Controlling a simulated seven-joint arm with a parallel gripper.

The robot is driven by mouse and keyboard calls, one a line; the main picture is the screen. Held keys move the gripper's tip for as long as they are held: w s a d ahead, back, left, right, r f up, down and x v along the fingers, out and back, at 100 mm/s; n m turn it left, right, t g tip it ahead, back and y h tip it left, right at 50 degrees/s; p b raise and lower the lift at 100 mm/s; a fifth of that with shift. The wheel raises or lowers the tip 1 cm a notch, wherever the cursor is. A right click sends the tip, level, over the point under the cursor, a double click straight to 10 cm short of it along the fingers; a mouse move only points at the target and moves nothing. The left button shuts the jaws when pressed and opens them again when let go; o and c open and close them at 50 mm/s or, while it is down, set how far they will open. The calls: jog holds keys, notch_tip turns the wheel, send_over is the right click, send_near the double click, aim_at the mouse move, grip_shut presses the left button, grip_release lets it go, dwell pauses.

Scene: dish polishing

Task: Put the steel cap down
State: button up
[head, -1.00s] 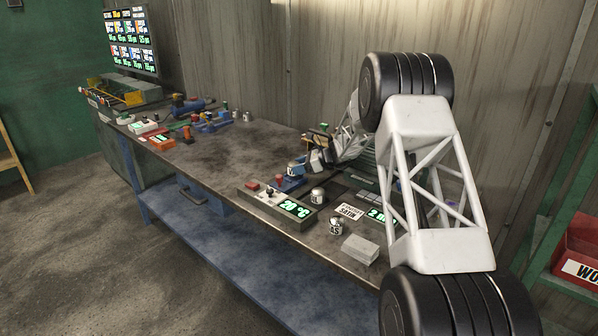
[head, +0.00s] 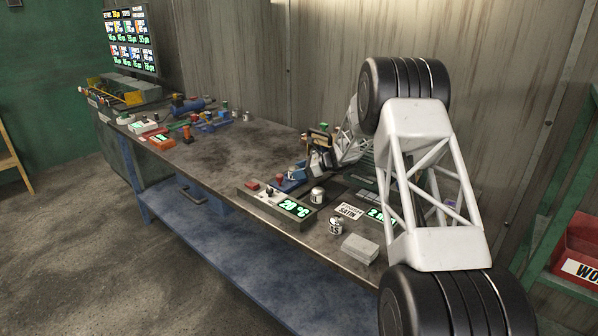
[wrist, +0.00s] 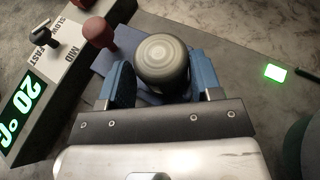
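The steel cap (wrist: 162,58) shows in the wrist view as a round, brushed grey top with a dark side. It sits between the two blue fingers of my gripper (wrist: 165,85), which appear closed on its sides. Its underside is hidden, so I cannot tell whether it touches anything below. In the head view my gripper (head: 318,160) is over the bench beside a blue fixture (head: 296,173), and the cap is too small and dark there to make out clearly.
A control box (head: 283,206) reading 20 °C, with a lever, stands beside the fixture. A red-brown knob (wrist: 100,32) rises close to the cap. The bench's middle (head: 240,150) is clear.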

jog(key=shift+o, duration=0.6)
jog(key=shift+s+a+f, duration=0.1)
jog(key=shift+f, duration=0.4)
jog(key=shift+a, duration=0.1)
jog(key=shift+r, duration=0.3)
jog(key=shift+r+v, duration=0.25)
jog(key=shift+v, duration=1.9)
jog(key=shift+r, duration=0.1)
